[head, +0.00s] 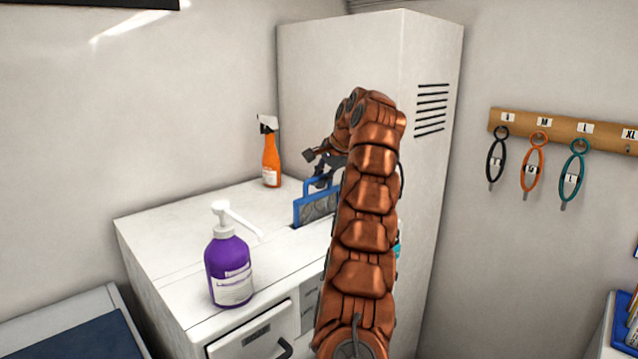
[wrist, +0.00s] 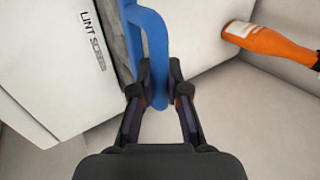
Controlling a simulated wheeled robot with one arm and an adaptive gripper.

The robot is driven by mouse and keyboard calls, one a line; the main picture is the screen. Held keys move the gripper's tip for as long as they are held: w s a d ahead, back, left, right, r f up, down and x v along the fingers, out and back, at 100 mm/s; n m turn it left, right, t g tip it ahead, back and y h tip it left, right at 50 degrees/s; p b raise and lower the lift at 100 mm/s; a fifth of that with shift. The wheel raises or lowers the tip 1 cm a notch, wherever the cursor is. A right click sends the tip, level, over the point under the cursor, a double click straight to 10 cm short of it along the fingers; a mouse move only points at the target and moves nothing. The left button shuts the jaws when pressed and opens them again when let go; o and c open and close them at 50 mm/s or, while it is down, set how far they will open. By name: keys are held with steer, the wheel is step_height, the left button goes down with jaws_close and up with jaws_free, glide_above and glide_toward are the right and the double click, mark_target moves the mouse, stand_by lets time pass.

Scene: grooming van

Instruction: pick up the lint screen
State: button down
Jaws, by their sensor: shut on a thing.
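The lint screen (head: 316,208) has a blue frame with a handle and a grey mesh panel. In the head view it stands upright at the white cabinet top, partly hidden by my arm. In the wrist view its blue handle (wrist: 154,50) runs down between the two fingers of my gripper (wrist: 159,90). The fingers are shut on the handle. In the head view my gripper (head: 322,165) is at the top of the screen, partly hidden by my arm. Whether the screen's lower edge is still in a slot cannot be told.
A purple pump bottle (head: 228,268) stands on the cabinet top (head: 180,235) at the front left. An orange spray bottle (head: 271,160) stands behind, near the wall. A tall white vented cabinet (head: 325,70) rises behind my arm. Looped bands hang from a wooden rack (head: 560,128) at right.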

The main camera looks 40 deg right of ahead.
step_height(320, 180, up, 10)
steer(key=p, duration=0.8)
steer(key=shift+s+a, duration=0.1)
steer(key=shift+r+p, duration=0.9)
steer(key=shift+p, duration=0.25)
